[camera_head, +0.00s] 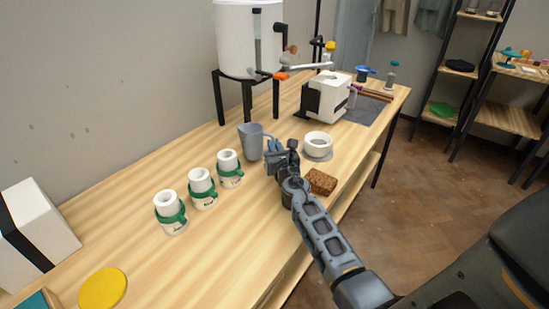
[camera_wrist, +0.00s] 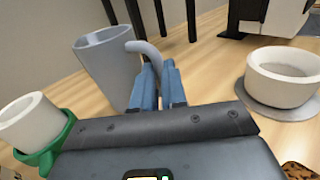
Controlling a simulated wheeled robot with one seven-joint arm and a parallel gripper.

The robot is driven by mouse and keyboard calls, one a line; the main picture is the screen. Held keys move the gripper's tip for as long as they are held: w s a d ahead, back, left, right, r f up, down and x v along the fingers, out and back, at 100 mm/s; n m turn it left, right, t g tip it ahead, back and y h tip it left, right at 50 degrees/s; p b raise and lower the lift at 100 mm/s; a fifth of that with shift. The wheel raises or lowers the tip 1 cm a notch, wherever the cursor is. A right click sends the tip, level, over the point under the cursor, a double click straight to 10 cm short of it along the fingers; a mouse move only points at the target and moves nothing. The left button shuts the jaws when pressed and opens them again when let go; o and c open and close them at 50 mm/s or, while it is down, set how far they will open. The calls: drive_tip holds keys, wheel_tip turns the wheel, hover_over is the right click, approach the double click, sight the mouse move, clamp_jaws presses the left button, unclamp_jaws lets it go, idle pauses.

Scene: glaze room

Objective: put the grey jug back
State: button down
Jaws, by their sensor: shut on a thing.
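The grey jug (camera_head: 250,141) is upright at the middle of the wooden table, just behind the row of small white pots. It also shows in the wrist view (camera_wrist: 106,68), with its curved handle towards me. My gripper (camera_head: 271,149) is to the right of the jug, its blue fingertips (camera_wrist: 157,90) shut on the handle. The lower part of the jug is partly hidden by the fingers in the wrist view. I cannot tell whether its base touches the table.
White pots with green bands (camera_head: 203,189) stand left of the jug. A white bowl on a grey disc (camera_head: 318,157) and a brown sponge-like block (camera_head: 321,182) lie to the right. A white tank on a black stand (camera_head: 221,98) and a white machine (camera_head: 329,97) stand behind.

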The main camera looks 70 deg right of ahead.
drive_tip(key=shift+f+b, duration=1.1)
drive_tip(key=shift+f, duration=0.4)
drive_tip(key=shift+f, duration=0.2)
drive_tip(key=c, duration=1.2)
unclamp_jaws()
drive_tip(key=shift+r, duration=0.15)
drive_tip(key=shift+r, duration=0.15)
drive_tip(key=v, duration=1.2)
drive_tip(key=shift+b, duration=0.3)
